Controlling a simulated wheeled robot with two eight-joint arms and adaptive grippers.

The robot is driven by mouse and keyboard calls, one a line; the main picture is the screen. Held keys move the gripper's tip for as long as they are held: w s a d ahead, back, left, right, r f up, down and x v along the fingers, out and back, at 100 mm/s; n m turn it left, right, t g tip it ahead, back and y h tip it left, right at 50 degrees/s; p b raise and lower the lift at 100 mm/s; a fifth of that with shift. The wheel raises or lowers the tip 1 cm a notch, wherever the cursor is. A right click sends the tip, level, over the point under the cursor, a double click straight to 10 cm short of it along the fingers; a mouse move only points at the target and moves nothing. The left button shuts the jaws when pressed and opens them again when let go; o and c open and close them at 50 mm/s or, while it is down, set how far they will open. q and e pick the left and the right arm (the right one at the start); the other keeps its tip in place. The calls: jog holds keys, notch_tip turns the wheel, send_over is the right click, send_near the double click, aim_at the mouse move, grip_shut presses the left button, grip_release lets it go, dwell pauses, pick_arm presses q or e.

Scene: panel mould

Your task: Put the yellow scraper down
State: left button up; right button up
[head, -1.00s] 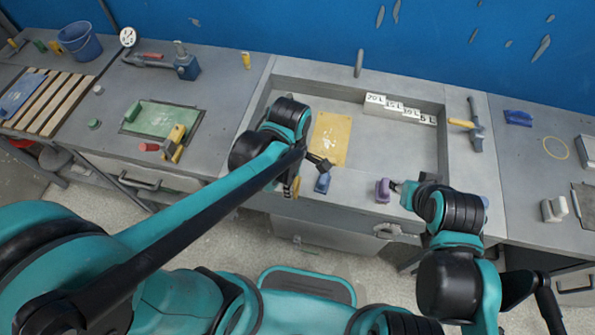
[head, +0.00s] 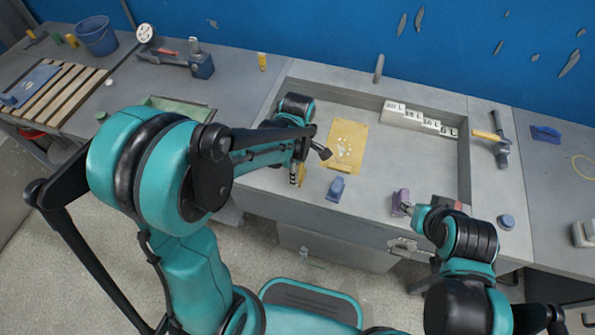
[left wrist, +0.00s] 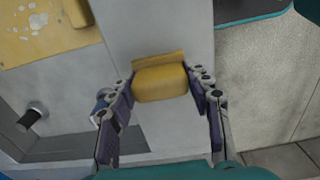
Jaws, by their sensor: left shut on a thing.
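The yellow scraper (left wrist: 160,80) sits between the two fingers of my left gripper (left wrist: 160,100), which is shut on it. In the left wrist view it appears over the grey front rim of the panel mould. I cannot tell whether it touches the surface. In the head view my left gripper (head: 299,170) is over the mould's front-left part, and the arm partly hides the scraper.
A yellow sheet (head: 345,147) with pale flakes lies in the mould (head: 465,150). A blue tool (head: 336,188) stands on the front rim, right of my left gripper. Labelled white blocks (head: 413,117) line the back. A hammer (head: 497,145) lies to the right. The mould's middle right is clear.

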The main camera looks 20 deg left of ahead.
pick_arm(q)
jog(key=shift+r, duration=0.15)
jog(key=o, duration=1.2)
